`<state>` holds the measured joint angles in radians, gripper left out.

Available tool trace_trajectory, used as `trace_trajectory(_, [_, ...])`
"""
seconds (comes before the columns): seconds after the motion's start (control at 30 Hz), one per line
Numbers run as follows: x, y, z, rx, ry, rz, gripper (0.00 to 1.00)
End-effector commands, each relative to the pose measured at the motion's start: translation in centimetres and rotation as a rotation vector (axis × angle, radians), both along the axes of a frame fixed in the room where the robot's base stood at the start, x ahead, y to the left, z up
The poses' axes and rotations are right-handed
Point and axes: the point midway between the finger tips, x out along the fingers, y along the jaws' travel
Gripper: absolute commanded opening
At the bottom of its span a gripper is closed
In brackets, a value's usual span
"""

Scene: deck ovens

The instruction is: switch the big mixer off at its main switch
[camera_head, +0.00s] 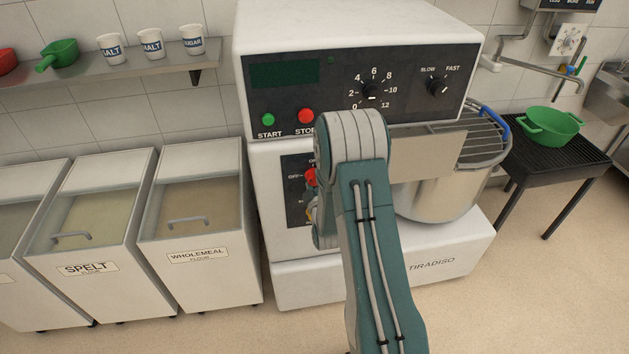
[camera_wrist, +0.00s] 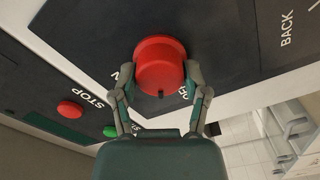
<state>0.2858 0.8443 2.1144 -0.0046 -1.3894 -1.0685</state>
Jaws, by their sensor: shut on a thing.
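The big mixer (camera_head: 263,170) stands in the middle of the head view. Its main switch (camera_head: 310,178) is a red knob on a dark plate on the front, partly hidden by my arm. "OFF" shows at its left and part of "ON" above it. In the wrist view the red knob (camera_wrist: 160,60) sits between the fingers of my gripper (camera_wrist: 160,82), which is shut on it. A small dark mark on the knob's lower edge appears between the ON-side and OFF-side lettering; its exact setting is hard to tell. My gripper is mostly hidden in the head view.
Above the switch are the green START button (camera_head: 268,120) and red STOP button (camera_head: 306,116). The bowl (camera_head: 435,195) with its wire guard is at right. Flour bins (camera_head: 200,255) stand left. A green colander (camera_head: 550,125) is on a dark stand.

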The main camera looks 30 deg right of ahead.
Motion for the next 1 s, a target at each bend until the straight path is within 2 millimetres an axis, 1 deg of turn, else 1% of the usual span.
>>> trace_trajectory(0.03, [0.21, 0.27, 0.06, -0.041, 0.01, 0.008, 0.11])
trace_trajectory(0.2, [0.21, 0.31, -0.03, -0.187, 0.052, 0.008, 0.11])
trace_trajectory(0.5, [0.18, 0.36, -0.2, -0.385, 0.111, 0.008, 0.11])
trace_trajectory(0.73, [0.14, 0.37, -0.32, -0.467, 0.137, 0.009, 0.11])
trace_trajectory(1.0, [0.07, 0.35, -0.42, -0.497, 0.148, 0.009, 0.12])
